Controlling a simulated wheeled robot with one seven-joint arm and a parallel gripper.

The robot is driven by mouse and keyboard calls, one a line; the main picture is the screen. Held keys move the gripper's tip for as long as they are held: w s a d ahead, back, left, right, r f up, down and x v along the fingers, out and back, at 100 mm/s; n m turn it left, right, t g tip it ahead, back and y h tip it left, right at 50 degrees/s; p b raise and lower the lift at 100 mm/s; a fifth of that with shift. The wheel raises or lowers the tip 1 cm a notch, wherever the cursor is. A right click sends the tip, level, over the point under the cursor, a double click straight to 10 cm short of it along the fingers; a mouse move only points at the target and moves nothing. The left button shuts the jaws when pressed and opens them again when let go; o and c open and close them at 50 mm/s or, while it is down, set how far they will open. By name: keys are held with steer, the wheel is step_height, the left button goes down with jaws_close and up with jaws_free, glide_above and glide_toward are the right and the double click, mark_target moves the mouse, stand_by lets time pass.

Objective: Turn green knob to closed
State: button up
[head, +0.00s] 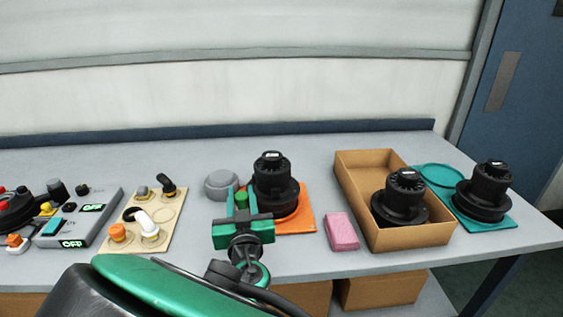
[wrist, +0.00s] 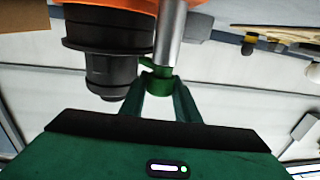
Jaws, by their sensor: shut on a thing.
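The green knob (head: 241,197) is by the left side of a black motor-like unit (head: 275,178) that stands on an orange mat (head: 304,213). My gripper (head: 241,207) reaches in from the front and is shut on the knob. In the wrist view the knob (wrist: 158,80) sits between the two green fingers of my gripper (wrist: 159,94), beside a grey metal tube (wrist: 168,38). The black unit (wrist: 110,65) is close to the left finger there. The fingers partly hide the knob, and I cannot read whether it is open or closed.
A grey round lid (head: 221,184) lies left of the unit. A pink block (head: 341,231) and a cardboard box (head: 430,236) holding a second black unit are to the right. A teal mat (head: 487,223) holds another unit. A beige fittings board (head: 172,236) and a control panel are left.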

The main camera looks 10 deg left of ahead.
steer(key=shift+m+h, duration=0.5)
steer(key=shift+h, duration=0.3)
steer(key=o, duration=1)
steer(key=shift+o, duration=0.2)
